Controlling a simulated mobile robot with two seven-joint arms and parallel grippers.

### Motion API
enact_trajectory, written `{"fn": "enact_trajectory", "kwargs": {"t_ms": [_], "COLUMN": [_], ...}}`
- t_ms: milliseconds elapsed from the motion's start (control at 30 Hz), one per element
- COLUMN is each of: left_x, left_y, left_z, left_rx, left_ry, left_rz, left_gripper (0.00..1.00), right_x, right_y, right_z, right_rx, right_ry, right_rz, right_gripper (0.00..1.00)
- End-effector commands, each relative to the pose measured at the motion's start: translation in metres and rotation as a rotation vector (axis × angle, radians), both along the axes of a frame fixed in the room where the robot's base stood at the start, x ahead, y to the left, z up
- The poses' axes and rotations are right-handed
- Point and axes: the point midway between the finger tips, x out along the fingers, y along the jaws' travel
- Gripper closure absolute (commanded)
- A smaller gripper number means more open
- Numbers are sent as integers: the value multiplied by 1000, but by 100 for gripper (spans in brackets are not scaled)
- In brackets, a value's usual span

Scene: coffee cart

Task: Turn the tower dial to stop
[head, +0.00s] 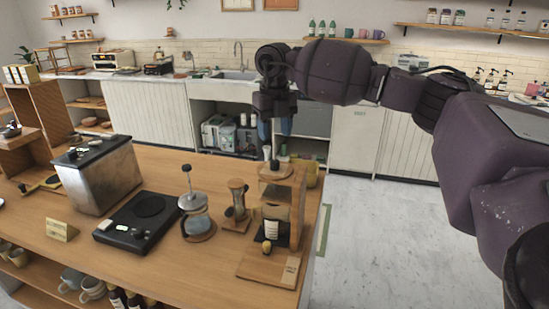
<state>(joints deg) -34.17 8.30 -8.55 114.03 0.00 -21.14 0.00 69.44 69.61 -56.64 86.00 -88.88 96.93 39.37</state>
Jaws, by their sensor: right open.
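A wooden tower (297,205) stands at the right end of the wooden counter, with a glass vessel on its front and a flat wooden base. A small dark and yellow piece (266,246) sits low on its front. Small upright parts show at its top. I cannot tell for certain which part is the dial or how it is set. My right gripper (275,131) points down, open and empty, above the top of the tower. In this view its fingertips appear just over the tower top; whether they touch it is unclear. My left gripper is out of view.
Left of the tower are a small wooden stand with a glass piece (237,197), a French press (195,210), a black scale (139,221) and a metal box machine (99,178). The floor (375,240) right of the counter is clear. A back counter with a sink (231,75) lies beyond.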

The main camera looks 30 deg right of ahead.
Motion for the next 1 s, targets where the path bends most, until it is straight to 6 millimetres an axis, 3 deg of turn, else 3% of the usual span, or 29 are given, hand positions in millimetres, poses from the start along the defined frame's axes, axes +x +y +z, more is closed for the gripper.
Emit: {"fn": "enact_trajectory", "kwargs": {"t_ms": [200,433,900,1000], "left_x": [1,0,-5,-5], "left_y": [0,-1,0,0], "left_z": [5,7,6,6], "left_rx": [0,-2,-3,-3], "left_ry": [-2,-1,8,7], "left_rz": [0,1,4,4], "left_gripper": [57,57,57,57], "right_x": [0,0,0,0], "right_y": [0,0,0,0], "right_z": [-39,-70,-82,-82], "right_rx": [1,1,2,2], "right_ry": [2,1,0,0], "right_rz": [1,1,2,2], "right_gripper": [47,47,47,60]}}
